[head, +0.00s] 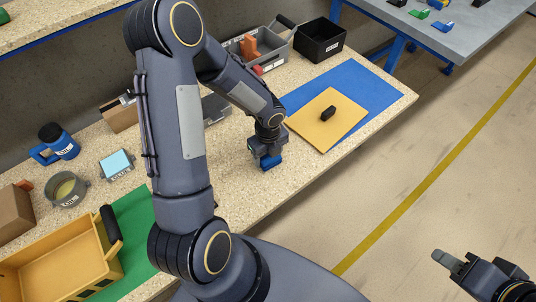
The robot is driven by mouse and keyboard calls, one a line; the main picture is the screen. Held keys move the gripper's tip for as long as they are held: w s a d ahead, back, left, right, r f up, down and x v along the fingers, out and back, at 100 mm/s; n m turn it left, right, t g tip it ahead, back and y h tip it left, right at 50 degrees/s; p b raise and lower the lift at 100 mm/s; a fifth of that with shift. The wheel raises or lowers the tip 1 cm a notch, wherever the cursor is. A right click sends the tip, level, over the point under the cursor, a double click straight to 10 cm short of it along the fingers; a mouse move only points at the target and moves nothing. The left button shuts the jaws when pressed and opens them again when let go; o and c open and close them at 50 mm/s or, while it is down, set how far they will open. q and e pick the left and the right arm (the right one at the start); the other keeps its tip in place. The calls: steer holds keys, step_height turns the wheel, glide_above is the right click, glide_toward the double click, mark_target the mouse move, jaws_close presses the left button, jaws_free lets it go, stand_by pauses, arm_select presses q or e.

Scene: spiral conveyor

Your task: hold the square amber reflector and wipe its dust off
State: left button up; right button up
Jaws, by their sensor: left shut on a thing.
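My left gripper (267,155) is over the middle of the bench, pointing down, shut on a small blue block (270,163) close to the bench top. To its right, a flat square amber-yellow panel (318,137) lies on a blue mat (368,87), with a small dark block on it. I cannot tell whether this panel is the reflector, and I see no dust. A light-blue cloth or pad (116,162) sits in a small labelled tray at the left. My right gripper (447,260) is off the bench at the lower right; its opening cannot be judged.
A yellow crate (62,262) with a black handle stands on a green mat at the front left. Grey and black bins (320,40) are at the back. Bench around the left gripper is clear.

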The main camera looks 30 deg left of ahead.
arm_select(q)
steer(key=o, duration=1)
steer(key=shift+f, duration=0.1)
step_height(320, 180, up, 8)
steer(key=shift+a+f+p, duration=0.1)
steer(key=shift+a+p, duration=0.05)
steer(key=shift+p, duration=0.2)
steer(key=s+d+r+n+t+h, duration=0.2)
steer(key=s+r+n, duration=0.6)
steer(key=n, duration=0.4)
steer(key=s+d+r+n+t+h, duration=0.1)
steer(key=s+d+r+n+t, duration=0.1)
steer(key=s+r+n, duration=0.6)
steer(key=s+n+t, duration=0.1)
steer(key=n, duration=0.4)
steer(key=shift+d+r+t+h, duration=0.2)
steer(key=shift+r+t+h, duration=0.1)
steer(key=shift+h, duration=0.1)
